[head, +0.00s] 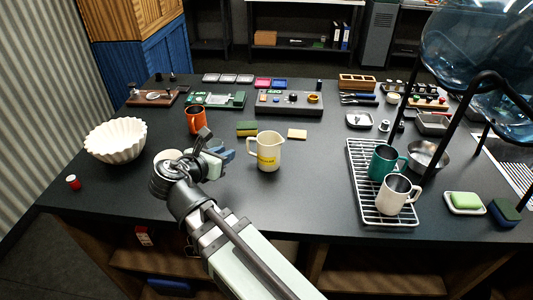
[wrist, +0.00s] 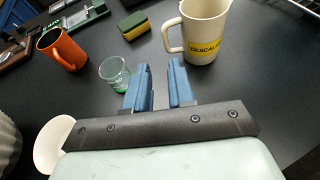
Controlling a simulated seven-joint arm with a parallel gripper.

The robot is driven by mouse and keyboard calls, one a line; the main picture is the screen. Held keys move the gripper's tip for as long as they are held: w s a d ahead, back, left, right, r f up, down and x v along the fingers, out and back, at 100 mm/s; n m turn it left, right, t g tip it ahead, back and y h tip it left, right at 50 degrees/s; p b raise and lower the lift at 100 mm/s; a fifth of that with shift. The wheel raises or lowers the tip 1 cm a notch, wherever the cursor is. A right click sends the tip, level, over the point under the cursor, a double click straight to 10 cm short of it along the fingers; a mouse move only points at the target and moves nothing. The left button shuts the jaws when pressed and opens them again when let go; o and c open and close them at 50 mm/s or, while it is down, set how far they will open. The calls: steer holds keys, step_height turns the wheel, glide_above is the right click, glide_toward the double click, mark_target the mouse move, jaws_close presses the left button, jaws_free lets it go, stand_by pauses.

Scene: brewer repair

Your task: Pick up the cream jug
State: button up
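The cream jug (head: 268,154) stands upright on the dark table, with a yellow label on its side. In the wrist view the jug (wrist: 203,30) is at the top right, its handle toward the left, and the label reads "DESCAL…", cut short by the jug's curve. My gripper (head: 226,155) is to the left of the jug in the head view, apart from it. In the wrist view its two blue fingers (wrist: 160,84) are open with nothing between them, and the jug lies ahead and to the right of them.
A small glass with green in it (wrist: 115,72) stands just left of my fingers. A wire rack (head: 362,178) holds two mugs.

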steer(key=x, duration=0.8)
steer(key=shift+w+d+r, duration=0.1)
steer(key=shift+d, duration=0.3)
steer(key=shift+f+x, duration=0.15)
steer(key=shift+x, duration=1.3)
steer(key=shift+f+x, duration=0.1)
steer(key=shift+x, duration=1.35)
steer(key=shift+d, duration=0.1)
steer(key=shift+c, duration=0.5)
jaws_close()
